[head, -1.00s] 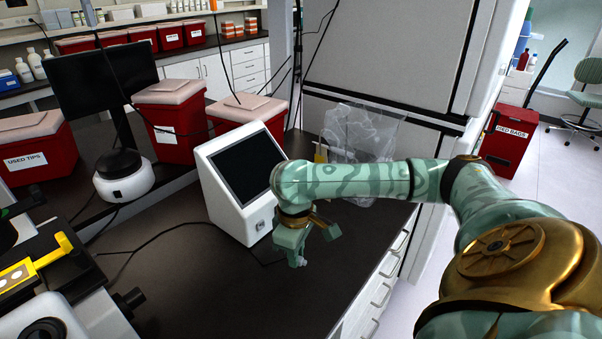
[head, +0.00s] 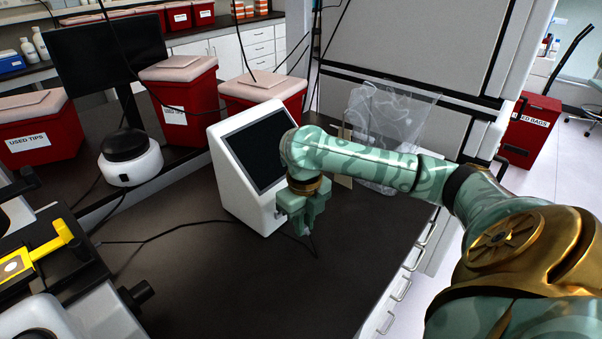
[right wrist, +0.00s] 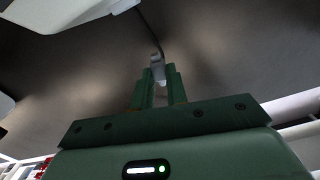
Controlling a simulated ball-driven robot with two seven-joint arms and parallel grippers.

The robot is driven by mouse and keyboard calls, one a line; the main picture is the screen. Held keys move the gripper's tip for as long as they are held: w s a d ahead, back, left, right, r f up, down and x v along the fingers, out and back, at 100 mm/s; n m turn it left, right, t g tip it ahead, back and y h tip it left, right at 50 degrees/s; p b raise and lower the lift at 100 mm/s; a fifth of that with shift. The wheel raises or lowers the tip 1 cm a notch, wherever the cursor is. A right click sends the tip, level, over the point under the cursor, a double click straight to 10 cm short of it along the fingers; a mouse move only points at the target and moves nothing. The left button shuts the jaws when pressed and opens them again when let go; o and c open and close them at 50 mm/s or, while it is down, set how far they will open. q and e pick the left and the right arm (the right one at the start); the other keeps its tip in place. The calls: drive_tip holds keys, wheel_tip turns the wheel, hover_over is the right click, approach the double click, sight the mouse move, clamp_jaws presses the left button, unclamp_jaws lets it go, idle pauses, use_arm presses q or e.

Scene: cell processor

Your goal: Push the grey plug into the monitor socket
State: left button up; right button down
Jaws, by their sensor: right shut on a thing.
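The monitor (head: 229,170) is a white box with a slanted dark screen, standing on the dark bench. Its lower right front is partly covered by my right gripper (head: 302,226) in the head view, and I cannot make out the socket. In the right wrist view, my right gripper (right wrist: 159,88) is shut on the grey plug (right wrist: 158,68), which sits between the fingertips with a dark cable running up from it. A white body, probably the monitor (right wrist: 65,12), shows at upper left, apart from the plug. My left gripper is not in view.
A black cable (head: 160,239) lies on the bench (head: 230,280), which is clear in front of the monitor. A clear bag (head: 388,130) is behind my right arm. Red bins (head: 185,105) stand behind the monitor. A device with a yellow part (head: 45,250) is at left.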

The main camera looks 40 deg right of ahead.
drive_tip(key=shift+n, duration=1.1)
drive_tip(key=shift+d+r, duration=0.1)
drive_tip(key=shift+w+a+p, duration=0.2)
drive_tip(key=shift+w+p, duration=0.95)
drive_tip(key=shift+w, duration=0.9)
drive_tip(key=shift+w+p, duration=0.25)
drive_tip(key=shift+p, duration=0.25)
